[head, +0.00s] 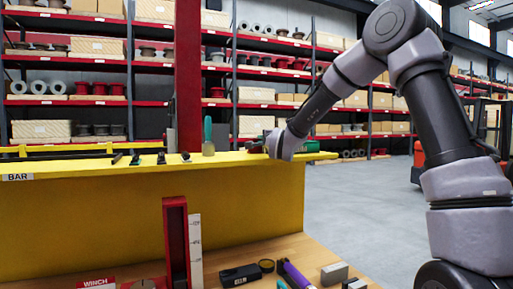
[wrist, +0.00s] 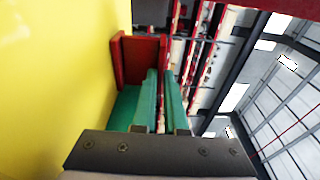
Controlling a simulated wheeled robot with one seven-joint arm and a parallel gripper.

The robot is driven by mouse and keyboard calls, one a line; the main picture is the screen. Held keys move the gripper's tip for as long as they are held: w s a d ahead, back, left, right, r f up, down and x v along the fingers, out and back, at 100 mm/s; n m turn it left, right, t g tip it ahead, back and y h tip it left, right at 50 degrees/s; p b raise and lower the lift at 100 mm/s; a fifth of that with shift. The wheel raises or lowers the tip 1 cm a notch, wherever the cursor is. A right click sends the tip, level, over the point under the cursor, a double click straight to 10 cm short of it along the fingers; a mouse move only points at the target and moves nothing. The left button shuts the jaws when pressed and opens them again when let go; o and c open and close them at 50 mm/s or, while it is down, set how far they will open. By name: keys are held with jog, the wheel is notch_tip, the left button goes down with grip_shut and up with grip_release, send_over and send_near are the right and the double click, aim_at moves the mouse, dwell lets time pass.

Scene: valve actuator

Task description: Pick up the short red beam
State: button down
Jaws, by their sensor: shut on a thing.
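The short red beam (wrist: 137,58) shows in the wrist view at the fingertips, close beside the yellow surface. My gripper (wrist: 160,78) has green fingers, shut on the red beam with a narrow gap between them. The fingers hide part of the beam. In the head view my gripper (head: 268,146) is low over the right part of the yellow shelf (head: 120,168), mostly hidden by my wrist. I cannot tell whether the beam still touches the shelf.
A green-handled tool (head: 208,136) and several small dark parts stand on the shelf left of my gripper. Below, a taller red beam (head: 177,243) stands upright on the wooden table (head: 300,246) among other tools. Open floor lies to the right.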

jog(key=shift+r, duration=0.1)
notch_tip(320, 180, up, 10)
dwell(0.5)
dwell(1.2)
